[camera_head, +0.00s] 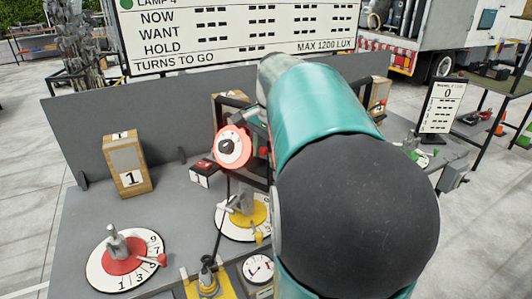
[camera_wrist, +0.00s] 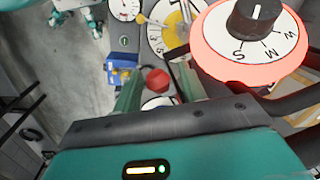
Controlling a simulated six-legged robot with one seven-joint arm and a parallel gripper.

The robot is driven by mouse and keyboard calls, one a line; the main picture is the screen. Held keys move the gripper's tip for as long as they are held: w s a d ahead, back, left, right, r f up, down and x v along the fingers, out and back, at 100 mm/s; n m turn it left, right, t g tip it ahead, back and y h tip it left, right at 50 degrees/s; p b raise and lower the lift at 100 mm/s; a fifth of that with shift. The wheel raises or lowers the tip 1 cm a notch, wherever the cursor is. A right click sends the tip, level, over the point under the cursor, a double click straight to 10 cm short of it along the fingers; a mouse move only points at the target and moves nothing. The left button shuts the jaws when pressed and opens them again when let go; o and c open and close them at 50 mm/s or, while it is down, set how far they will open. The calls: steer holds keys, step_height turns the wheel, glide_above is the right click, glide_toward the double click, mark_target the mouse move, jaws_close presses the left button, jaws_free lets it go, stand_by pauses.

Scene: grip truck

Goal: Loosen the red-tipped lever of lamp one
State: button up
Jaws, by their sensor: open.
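Under the box marked 1 (camera_head: 128,165) is a white numbered dial with a red centre (camera_head: 120,264), which I take for lamp one's. A grey post (camera_head: 116,243) stands on it. A short lever (camera_head: 150,260) with a red tip (camera_head: 161,260) sticks out to its right. My teal arm covers the middle of the head view and hides my gripper there. In the wrist view my gripper (camera_wrist: 159,88) is open, its two fingers apart. A red round thing (camera_wrist: 157,80) shows between them; I cannot tell what it is or whether it touches them.
A red-rimmed dial with a black knob (camera_head: 233,147) stands close beside my arm; it is large in the wrist view (camera_wrist: 255,40). A yellow-centred dial (camera_head: 245,212), a gauge (camera_head: 258,268) and a red-button box (camera_head: 205,173) share the bench. A grey panel (camera_head: 80,125) closes its back.

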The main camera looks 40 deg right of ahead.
steer(key=shift+w+f, duration=0.1)
steer(key=shift+f, duration=0.05)
jaws_close()
steer(key=shift+a+f, duration=0.25)
stand_by(0.6)
step_height(320, 180, down, 6)
steer(key=t+h, duration=0.2)
steer(key=h, duration=0.7)
steer(key=shift+s+a+f+n, duration=0.15)
steer(key=shift+s+a+n, duration=0.15)
steer(key=shift+a, duration=0.15)
steer(key=shift+f, duration=0.15)
stand_by(0.6)
